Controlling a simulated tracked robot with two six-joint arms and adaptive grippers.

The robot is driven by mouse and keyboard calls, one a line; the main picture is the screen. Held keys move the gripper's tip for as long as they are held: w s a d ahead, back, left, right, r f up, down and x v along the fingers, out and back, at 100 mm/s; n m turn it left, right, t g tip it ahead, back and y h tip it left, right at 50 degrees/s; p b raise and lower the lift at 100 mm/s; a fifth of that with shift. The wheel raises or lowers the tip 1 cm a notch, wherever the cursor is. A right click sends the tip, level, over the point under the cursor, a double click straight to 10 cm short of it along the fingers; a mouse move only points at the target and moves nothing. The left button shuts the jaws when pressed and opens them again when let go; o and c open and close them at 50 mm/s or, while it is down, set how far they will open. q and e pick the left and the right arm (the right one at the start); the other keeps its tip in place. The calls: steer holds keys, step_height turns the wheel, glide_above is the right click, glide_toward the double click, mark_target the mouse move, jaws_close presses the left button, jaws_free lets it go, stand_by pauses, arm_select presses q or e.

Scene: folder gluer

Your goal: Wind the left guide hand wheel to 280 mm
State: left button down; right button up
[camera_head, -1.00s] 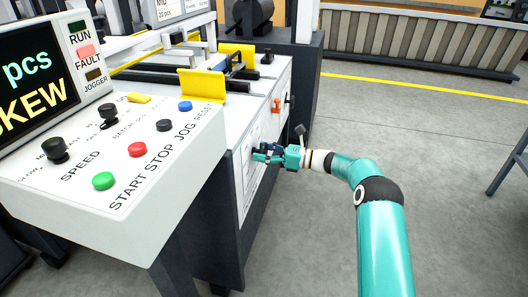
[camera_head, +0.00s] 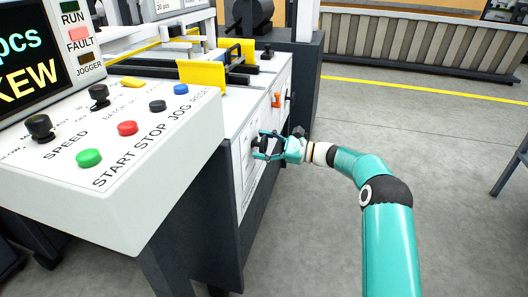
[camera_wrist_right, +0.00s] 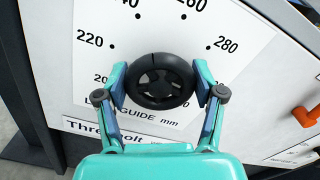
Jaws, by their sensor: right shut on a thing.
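The left guide hand wheel is a small black spoked wheel (camera_wrist_right: 160,82) on the white machine front, in the right wrist view. A dial plate (camera_wrist_right: 150,32) around it carries dots and numbers, with 220 at the left and 280 at the upper right; its lower wording is partly covered. My right gripper (camera_wrist_right: 161,88) has one finger on each side of the wheel rim and is shut on it. I cannot tell clearly which number the wheel points to. In the head view the right gripper (camera_head: 268,146) is at the machine's side panel, hiding most of the wheel. My left gripper is not in view.
An orange lever (camera_head: 276,100) sits on the panel beyond the gripper and also shows at the wrist view's right edge (camera_wrist_right: 306,116). The control console (camera_head: 110,190) juts out at the left. The floor (camera_head: 300,235) right of the machine is clear.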

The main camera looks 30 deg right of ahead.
steer(key=n+b, duration=0.3)
steer(key=n, duration=0.1)
steer(key=n+b, duration=0.2)
steer(key=shift+f+n+b, duration=0.3)
steer(key=shift+b, duration=0.05)
steer(key=n+b, duration=0.3)
steer(key=n, duration=0.1)
steer(key=shift+a+n+b, duration=0.1)
steer(key=shift+n+b, duration=0.2)
steer(key=shift+b, duration=0.05)
steer(key=o, duration=1.2)
steer(key=shift+c, duration=0.2)
steer(key=shift+r, duration=0.1)
steer(key=shift+s+d, duration=0.4)
steer(key=v, duration=1.1)
